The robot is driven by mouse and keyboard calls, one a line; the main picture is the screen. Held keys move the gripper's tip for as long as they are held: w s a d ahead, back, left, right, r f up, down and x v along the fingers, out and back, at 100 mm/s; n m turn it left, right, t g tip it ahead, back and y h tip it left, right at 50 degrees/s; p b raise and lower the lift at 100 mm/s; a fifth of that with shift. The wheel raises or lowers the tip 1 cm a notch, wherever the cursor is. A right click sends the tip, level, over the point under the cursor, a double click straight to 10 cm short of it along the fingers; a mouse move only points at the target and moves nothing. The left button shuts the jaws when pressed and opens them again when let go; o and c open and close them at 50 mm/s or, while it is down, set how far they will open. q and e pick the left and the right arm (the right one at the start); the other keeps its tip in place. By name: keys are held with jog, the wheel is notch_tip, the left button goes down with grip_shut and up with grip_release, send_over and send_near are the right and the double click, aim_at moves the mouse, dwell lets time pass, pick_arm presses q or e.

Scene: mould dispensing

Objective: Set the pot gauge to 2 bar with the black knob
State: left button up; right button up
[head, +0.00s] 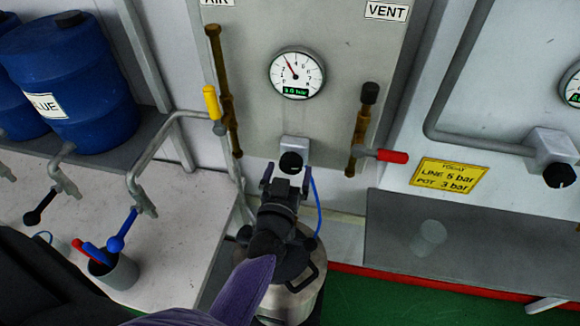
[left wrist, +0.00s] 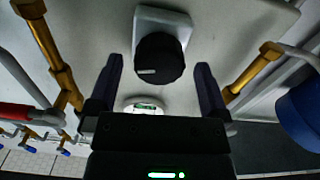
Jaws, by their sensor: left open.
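The black knob (head: 291,162) sits on a pale square mount on the grey panel, below the round pot gauge (head: 297,73). The gauge's red needle points up and left, and its small green readout appears to say 3.0 bar. My left gripper (head: 286,180) is open in front of the knob, its fingers pointing at the panel. In the left wrist view the knob (left wrist: 160,60) shows between and beyond the two open fingers (left wrist: 158,88), with no visible contact. A white mark shows on its face. The gauge (left wrist: 145,105) is partly hidden there. My right gripper is not in view.
A yellow-handled valve (head: 212,103) and a red-handled valve (head: 390,156) on brass pipes flank the knob. A lidded metal pot (head: 297,300) stands below my left arm. A yellow sign (head: 448,175) reads LINE 5 bar, POT 3 bar. Another black knob (head: 559,175) is far right.

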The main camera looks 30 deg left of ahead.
pick_arm(q)
jog(key=shift+x, duration=0.8)
jog(key=c, duration=1.2)
jog(key=n, duration=0.2)
jog(key=shift+r+n, duration=0.1)
jog(key=shift+n, duration=0.2)
jog(key=shift+n+p, duration=0.3)
jog(key=shift+n, duration=0.9)
